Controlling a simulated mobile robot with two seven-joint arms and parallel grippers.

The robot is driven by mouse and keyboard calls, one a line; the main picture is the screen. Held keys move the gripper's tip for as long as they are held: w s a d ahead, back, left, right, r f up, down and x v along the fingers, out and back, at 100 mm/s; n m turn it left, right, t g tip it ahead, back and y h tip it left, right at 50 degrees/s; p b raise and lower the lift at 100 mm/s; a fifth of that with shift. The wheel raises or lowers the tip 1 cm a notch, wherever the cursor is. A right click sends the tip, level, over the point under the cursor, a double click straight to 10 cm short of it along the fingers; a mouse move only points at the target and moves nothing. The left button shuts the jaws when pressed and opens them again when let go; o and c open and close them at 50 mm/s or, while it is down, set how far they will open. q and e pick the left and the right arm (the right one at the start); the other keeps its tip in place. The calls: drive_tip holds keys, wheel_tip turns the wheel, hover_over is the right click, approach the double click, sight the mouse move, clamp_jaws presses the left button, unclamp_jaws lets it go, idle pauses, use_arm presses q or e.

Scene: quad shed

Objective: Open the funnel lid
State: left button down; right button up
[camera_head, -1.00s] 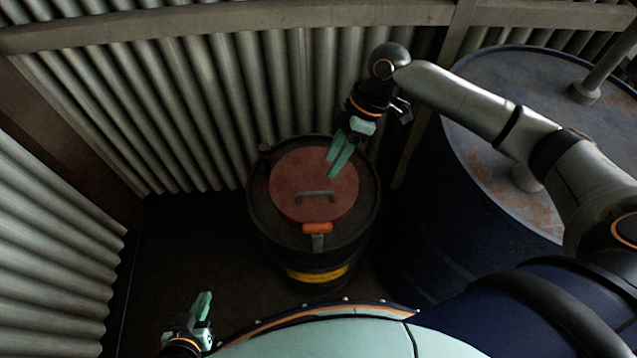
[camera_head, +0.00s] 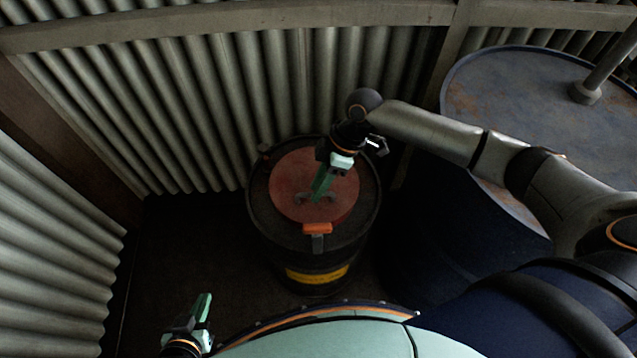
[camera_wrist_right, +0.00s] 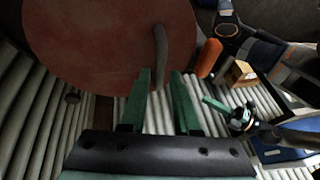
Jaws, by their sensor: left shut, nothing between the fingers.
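The funnel lid (camera_head: 285,178) is a round red disc, lying closed on top of a dark drum; it also fills the upper part of the right wrist view (camera_wrist_right: 90,45). Its grey handle (camera_head: 300,198) is partly hidden by my right gripper (camera_head: 319,196). In the right wrist view, the two green fingers of the right gripper (camera_wrist_right: 160,74) are apart, and the handle (camera_wrist_right: 160,45) shows between their tips; whether it is fully between them in depth I cannot tell. An orange latch (camera_head: 317,228) sits at the lid's near edge. My left gripper (camera_head: 203,306) is shut and empty, low at the left.
The dark drum (camera_head: 318,258) has a yellow band. A large blue drum (camera_head: 500,95) with a rusty top stands to the right, under my right arm. Corrugated walls (camera_head: 160,100) close off the back and left. Dark floor (camera_head: 185,240) lies free left of the drum.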

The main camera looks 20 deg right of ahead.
clamp_jaws()
idle(1.1)
